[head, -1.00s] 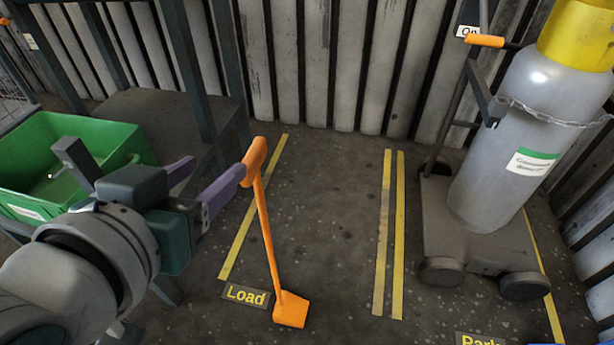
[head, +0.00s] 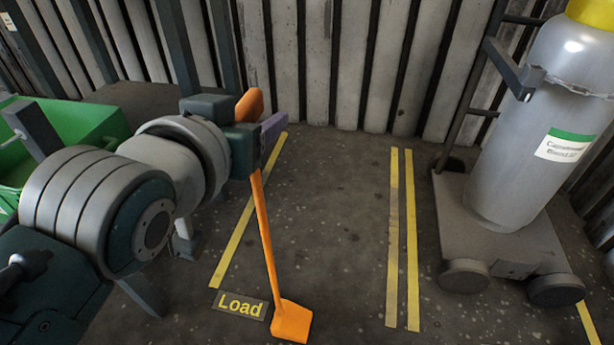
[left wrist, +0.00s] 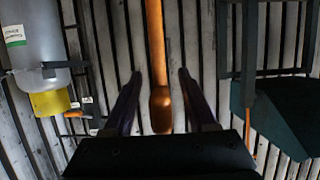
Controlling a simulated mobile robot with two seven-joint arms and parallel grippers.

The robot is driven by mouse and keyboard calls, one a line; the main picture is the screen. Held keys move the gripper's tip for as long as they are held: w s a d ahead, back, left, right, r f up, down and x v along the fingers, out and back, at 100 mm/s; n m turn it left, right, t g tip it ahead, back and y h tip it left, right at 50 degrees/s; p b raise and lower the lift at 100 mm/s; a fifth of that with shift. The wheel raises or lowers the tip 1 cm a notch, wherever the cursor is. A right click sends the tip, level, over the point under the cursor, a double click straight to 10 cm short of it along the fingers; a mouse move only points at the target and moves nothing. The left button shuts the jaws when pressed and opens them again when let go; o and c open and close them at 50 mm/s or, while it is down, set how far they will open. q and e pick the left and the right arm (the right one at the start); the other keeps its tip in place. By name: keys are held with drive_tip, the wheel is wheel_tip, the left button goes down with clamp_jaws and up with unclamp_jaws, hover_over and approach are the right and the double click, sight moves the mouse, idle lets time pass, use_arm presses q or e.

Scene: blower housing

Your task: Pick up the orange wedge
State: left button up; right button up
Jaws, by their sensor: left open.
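The orange wedge (head: 291,322) stands on the floor beside the Load label, with a long orange handle (head: 265,230) leaning up and left to a thicker grip (head: 249,104). My left gripper (head: 270,130) is at the upper part of the handle, and its body hides some of the handle below the grip. In the left wrist view, my gripper (left wrist: 157,80) is open, with a dark finger on each side of the orange handle (left wrist: 156,40). Gaps show between handle and fingers. The handle's rounded end (left wrist: 161,112) lies near the palm. My right gripper is not in view.
A grey gas cylinder (head: 535,150) with a chain stands on a wheeled cart (head: 500,235) at the right. A green bin (head: 95,120) is at the left, partly behind my arm. A corrugated wall (head: 340,70) closes the back. The floor (head: 335,230) between the yellow lines is clear.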

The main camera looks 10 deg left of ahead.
use_arm(q)
drive_tip(key=shift+x, duration=0.8)
clamp_jaws()
idle(0.6)
drive_tip(key=shift+r, duration=0.1)
